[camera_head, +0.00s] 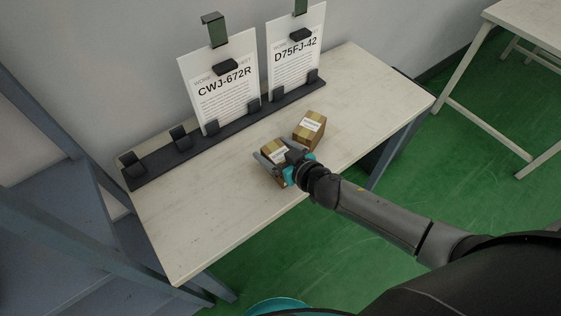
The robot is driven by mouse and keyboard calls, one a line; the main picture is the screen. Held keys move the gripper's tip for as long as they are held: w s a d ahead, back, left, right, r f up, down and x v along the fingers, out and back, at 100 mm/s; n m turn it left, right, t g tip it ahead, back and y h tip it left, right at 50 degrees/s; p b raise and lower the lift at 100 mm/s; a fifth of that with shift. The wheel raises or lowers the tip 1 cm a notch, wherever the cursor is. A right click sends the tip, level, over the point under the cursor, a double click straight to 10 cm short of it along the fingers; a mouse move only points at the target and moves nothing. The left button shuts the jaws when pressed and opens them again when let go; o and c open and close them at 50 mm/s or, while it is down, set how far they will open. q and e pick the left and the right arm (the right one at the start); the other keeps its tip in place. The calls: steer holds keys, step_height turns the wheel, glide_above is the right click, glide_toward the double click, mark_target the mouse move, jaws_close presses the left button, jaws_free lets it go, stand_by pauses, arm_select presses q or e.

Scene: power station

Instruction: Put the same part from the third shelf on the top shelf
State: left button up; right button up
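A small brown cardboard box (274,150) with a white label is on the table at the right gripper. My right gripper (279,158) reaches over it, with fingers at its sides; whether they press on it cannot be told. The gripper hides part of this box. A second, similar brown box (309,130) with a white label sits just behind and to the right, apart from the fingers. The box labels are too small to read. No loaded third or top shelf can be made out. My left gripper is not in view.
The pale table (208,213) is mostly clear. At its back, a dark rack (160,166) holds two sheets, CWJ-672R (222,98) and D75FJ-42 (296,62). Blue-grey shelving (58,220) stands at left, another table (525,16) at right. Green floor lies between.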

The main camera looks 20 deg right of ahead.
jaws_close()
steer(key=shift+r, duration=0.1)
stand_by(0.4)
